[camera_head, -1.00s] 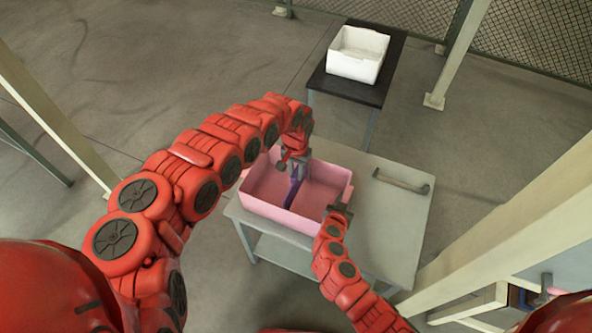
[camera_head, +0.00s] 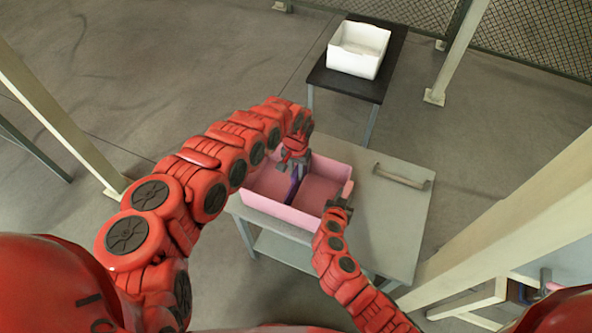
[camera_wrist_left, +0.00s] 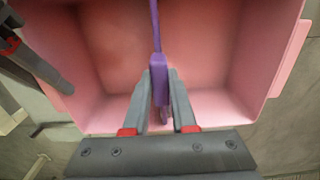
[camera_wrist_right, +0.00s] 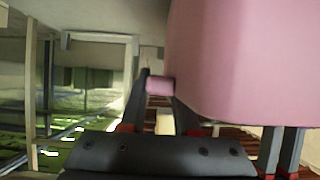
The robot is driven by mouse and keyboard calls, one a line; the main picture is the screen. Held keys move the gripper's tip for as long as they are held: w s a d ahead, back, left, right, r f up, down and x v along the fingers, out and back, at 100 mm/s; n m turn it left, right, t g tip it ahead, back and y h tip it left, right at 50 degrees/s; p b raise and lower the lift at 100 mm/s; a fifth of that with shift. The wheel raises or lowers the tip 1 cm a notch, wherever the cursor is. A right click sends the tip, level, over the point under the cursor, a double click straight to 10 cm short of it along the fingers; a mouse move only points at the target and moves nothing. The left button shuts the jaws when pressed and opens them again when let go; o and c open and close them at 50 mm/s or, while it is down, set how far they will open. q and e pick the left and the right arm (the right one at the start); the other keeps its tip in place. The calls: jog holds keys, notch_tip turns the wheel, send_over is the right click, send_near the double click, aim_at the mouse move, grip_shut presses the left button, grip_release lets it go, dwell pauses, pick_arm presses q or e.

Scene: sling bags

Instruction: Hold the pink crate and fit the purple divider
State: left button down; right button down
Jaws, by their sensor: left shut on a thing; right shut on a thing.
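The pink crate (camera_head: 272,199) stands on a grey table. The purple divider (camera_head: 294,186) is inside it near the middle, running from the far side toward the near side. My left gripper (camera_head: 296,164) is shut on the divider; in the left wrist view its fingers (camera_wrist_left: 160,95) pinch the end of the purple divider (camera_wrist_left: 157,50) inside the crate (camera_wrist_left: 105,50). My right gripper (camera_head: 338,203) is at the crate's right near corner. In the right wrist view its fingers (camera_wrist_right: 160,95) are shut on a pink tab (camera_wrist_right: 160,86) of the crate (camera_wrist_right: 235,60). The divider's lower edge is hidden.
The grey table (camera_head: 395,225) has free room right of the crate. A grey handle-like bar (camera_head: 400,177) lies at its far right. A white bin (camera_head: 358,50) stands on a dark table (camera_head: 330,82) behind. A cream post (camera_head: 520,205) rises at the right.

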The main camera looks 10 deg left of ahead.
pick_arm(q)
jog(key=shift+f, duration=0.9)
jog(key=c, duration=0.6)
grip_release()
jog(key=shift+c, duration=0.2)
notch_tip(320, 180, up, 11)
jog(key=shift+w+a, duration=0.1)
jog(key=shift+r, duration=0.45)
